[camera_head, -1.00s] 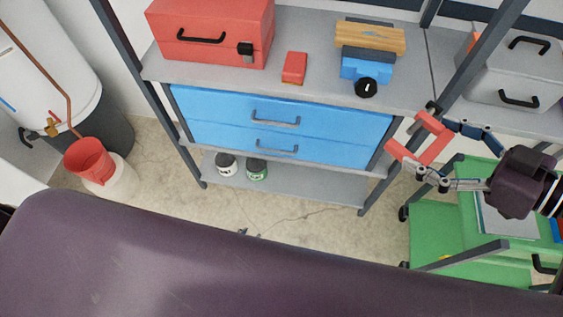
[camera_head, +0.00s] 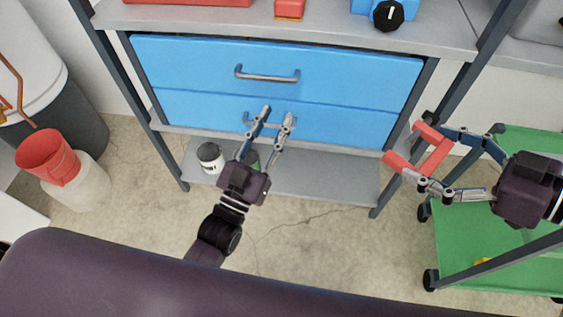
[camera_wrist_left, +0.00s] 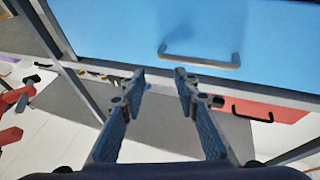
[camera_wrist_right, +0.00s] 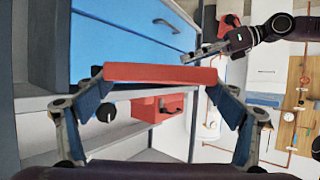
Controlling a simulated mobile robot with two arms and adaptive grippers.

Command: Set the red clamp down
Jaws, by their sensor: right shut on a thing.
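The red clamp (camera_head: 438,158) is an angular C shape, held in the air right of the blue drawer unit. My right gripper (camera_head: 430,152) is shut on it, in front of the shelf's right post. In the right wrist view the clamp (camera_wrist_right: 160,74) spans across between the two fingers. My left gripper (camera_head: 272,116) is open and empty, in front of the lower drawer's handle (camera_head: 278,118). Its fingers partly cover that handle. In the left wrist view my left gripper (camera_wrist_left: 158,80) has its fingers apart below a drawer handle (camera_wrist_left: 199,60).
The grey shelf (camera_head: 420,28) holds a small red box (camera_head: 289,9) and a blue item with a black knob. A white can (camera_head: 210,157) stands on the low shelf (camera_head: 330,185). A green cart (camera_head: 460,230) stands at right. A red bucket (camera_head: 48,158) is at left.

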